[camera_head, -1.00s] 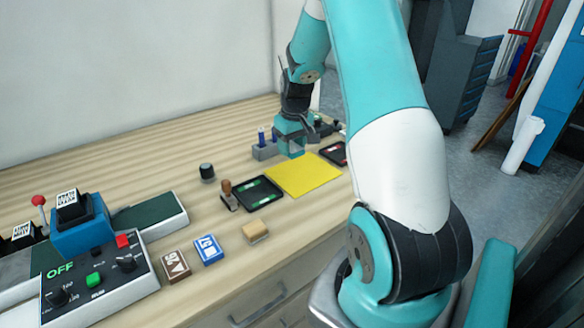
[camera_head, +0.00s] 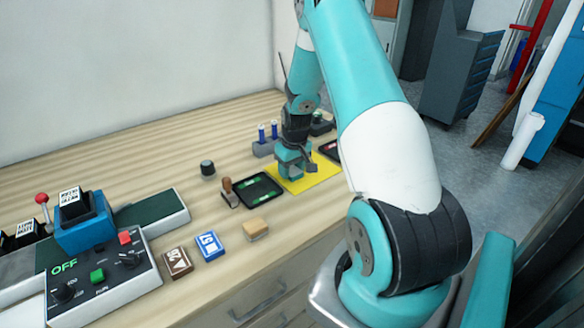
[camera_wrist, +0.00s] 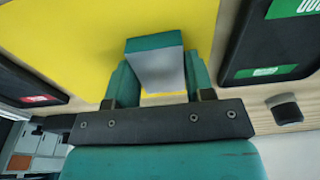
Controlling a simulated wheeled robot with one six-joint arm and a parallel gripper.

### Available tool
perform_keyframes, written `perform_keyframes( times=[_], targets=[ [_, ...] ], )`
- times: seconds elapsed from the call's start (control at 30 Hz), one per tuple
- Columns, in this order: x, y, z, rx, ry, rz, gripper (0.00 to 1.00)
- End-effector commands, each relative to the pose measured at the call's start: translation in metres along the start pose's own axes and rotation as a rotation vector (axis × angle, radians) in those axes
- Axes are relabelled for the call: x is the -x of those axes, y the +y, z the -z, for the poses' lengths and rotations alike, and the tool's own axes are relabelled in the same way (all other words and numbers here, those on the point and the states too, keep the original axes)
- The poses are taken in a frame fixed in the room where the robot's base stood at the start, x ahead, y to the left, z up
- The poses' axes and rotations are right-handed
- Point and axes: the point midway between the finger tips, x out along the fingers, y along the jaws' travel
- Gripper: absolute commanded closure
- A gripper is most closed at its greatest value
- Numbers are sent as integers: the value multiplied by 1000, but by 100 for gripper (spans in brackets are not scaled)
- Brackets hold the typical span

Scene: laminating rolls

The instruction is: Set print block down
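The print block (camera_wrist: 155,66), with a grey face and a teal edge, sits between the two teal fingers of my gripper (camera_wrist: 158,88) in the wrist view. The fingers lie against its sides, so my gripper looks shut on it. Behind it is the yellow sheet (camera_wrist: 50,35). In the head view my gripper (camera_head: 293,165) points down over the yellow sheet (camera_head: 322,176). There the block cannot be told apart from the teal fingers. Whether the block touches the sheet is not clear.
A black tray with a green pad (camera_head: 258,190) lies left of the sheet, and one with a red pad (camera_wrist: 30,84) lies on its other side. A handled stamp (camera_head: 228,190), blue bottles (camera_head: 262,134) and a dark knob (camera_head: 207,168) stand nearby. Several blocks lie in front.

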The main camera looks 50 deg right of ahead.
Motion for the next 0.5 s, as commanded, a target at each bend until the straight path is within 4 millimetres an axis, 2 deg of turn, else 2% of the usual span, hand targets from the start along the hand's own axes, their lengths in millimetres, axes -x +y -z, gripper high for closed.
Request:
perform_keyframes(
  times=[0.03,0.1,0.37,0.5],
  targets=[
    [0,0,0,0,0,0,39],
    [0,0,0,0,0,0,28],
    [2,0,0,0,0,0,28],
    [12,0,2,0,4,-2,28]
  ],
)
